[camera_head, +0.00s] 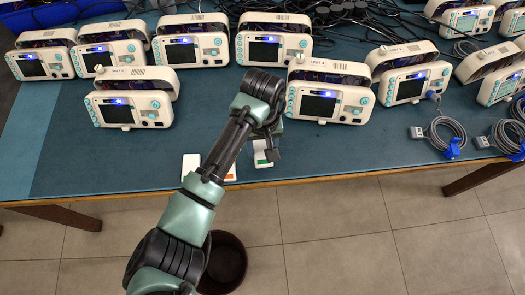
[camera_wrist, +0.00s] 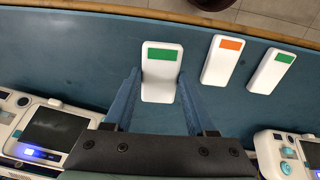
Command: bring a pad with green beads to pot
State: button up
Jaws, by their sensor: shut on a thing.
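A white pad with a green patch (camera_wrist: 161,72) lies between the two blue fingers of my gripper (camera_wrist: 160,84), which is shut on it. The same pad shows at the table's front edge in the head view (camera_head: 263,160); I cannot tell whether it is lifted. A second white pad with a green patch (camera_wrist: 272,72) lies farther right in the wrist view. A white pad with an orange patch (camera_wrist: 222,62) lies between these two. Single beads cannot be made out. The dark round pot (camera_head: 226,262) stands on the floor, partly hidden by my arm.
The blue-topped table (camera_head: 330,160) carries several white monitors (camera_head: 325,92) behind and beside my gripper. Coiled grey cables (camera_head: 440,133) with blue ties lie at the right. The table's front strip is mostly clear. Tiled floor (camera_head: 340,240) lies before it.

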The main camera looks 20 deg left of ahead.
aim_at(262, 151)
notch_tip(262, 151, up, 6)
jog(key=shift+f, duration=0.1)
dwell(0.4)
